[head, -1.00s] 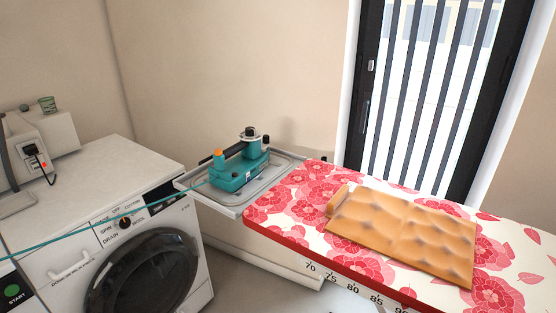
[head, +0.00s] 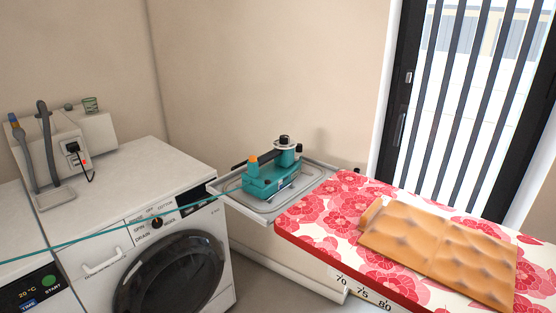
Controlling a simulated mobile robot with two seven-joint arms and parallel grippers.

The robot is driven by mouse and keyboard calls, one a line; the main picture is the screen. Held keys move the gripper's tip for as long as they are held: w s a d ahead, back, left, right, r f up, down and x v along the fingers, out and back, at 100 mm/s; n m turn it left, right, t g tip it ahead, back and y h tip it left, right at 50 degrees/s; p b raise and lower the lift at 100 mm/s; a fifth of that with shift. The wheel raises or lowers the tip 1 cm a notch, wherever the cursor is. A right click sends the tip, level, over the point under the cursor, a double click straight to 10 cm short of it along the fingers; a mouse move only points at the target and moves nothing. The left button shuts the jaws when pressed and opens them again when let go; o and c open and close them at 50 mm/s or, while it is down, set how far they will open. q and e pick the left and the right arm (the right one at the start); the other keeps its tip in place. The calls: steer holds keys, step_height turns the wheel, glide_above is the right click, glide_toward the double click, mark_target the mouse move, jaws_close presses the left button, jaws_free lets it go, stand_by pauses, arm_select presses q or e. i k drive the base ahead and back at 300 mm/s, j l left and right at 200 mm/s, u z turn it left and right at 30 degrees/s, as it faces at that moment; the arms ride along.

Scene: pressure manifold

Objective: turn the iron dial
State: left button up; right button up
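A teal iron (head: 271,182) sits on the grey metal tray at the end of the ironing board. An orange knob (head: 253,160) stands on its left end. A dark and white round dial-like cap (head: 285,141) tops the teal post at its back right; I cannot tell which of the two is the dial. A teal cord runs from the iron to the left across the washing machine. Neither of my grippers shows in the head view.
A washing machine (head: 170,270) stands left of the tray (head: 228,190). A barred window is at the right.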

mark_target(284, 139)
steer(key=i+j+z, duration=0.1)
steer(key=z, duration=1.85)
steer(key=i+j, duration=0.1)
steer(key=j, duration=1.5)
steer(key=k+j+z, duration=0.1)
steer(key=k, duration=0.45)
steer(key=i+j, duration=0.15)
steer(key=i, duration=0.2)
steer(key=i+j+u, duration=0.1)
steer(key=i, duration=0.2)
